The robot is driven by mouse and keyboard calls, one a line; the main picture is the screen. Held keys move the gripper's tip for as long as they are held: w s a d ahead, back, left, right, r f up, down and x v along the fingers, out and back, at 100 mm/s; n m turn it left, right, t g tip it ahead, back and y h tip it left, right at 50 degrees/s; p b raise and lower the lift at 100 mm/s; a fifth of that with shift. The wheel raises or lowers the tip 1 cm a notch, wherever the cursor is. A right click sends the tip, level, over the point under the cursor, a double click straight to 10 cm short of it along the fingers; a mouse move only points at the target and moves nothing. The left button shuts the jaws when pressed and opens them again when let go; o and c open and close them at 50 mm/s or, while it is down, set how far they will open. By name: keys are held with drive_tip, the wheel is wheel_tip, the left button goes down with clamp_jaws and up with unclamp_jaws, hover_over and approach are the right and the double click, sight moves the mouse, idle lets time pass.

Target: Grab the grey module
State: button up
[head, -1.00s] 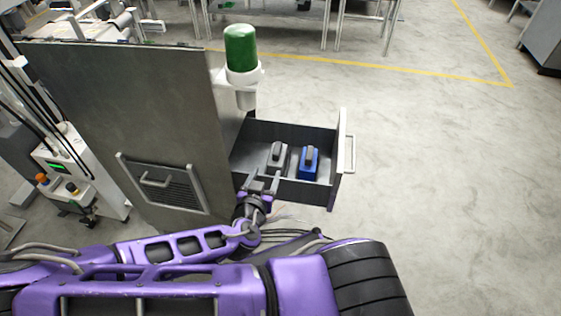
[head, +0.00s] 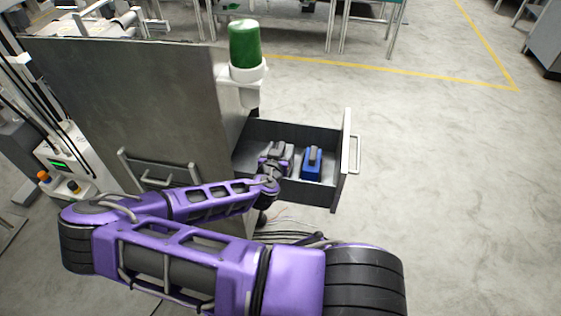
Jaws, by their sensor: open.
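The grey module (head: 287,155) sits in the open drawer (head: 343,165), left of the blue module. My gripper (head: 271,160) is over the drawer's left part, right at the grey module. It covers the module's left and lower side in the head view. The jaws are open, but the small view does not show clearly whether the fingers are around the module or touching it. The blue module (head: 312,165) with a dark grey top handle stands upright beside it, apart from my gripper.
The drawer's walls surround both modules, and its front with a handle (head: 355,153) is at the right. The metal cabinet (head: 130,100) stands left of the drawer. A green-topped white holder (head: 247,50) is mounted above the drawer's back left corner. Floor to the right is clear.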

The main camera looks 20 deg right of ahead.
drive_tip(key=shift+w+d+f, duration=0.1)
drive_tip(key=shift+w, duration=0.05)
clamp_jaws()
idle(1.4)
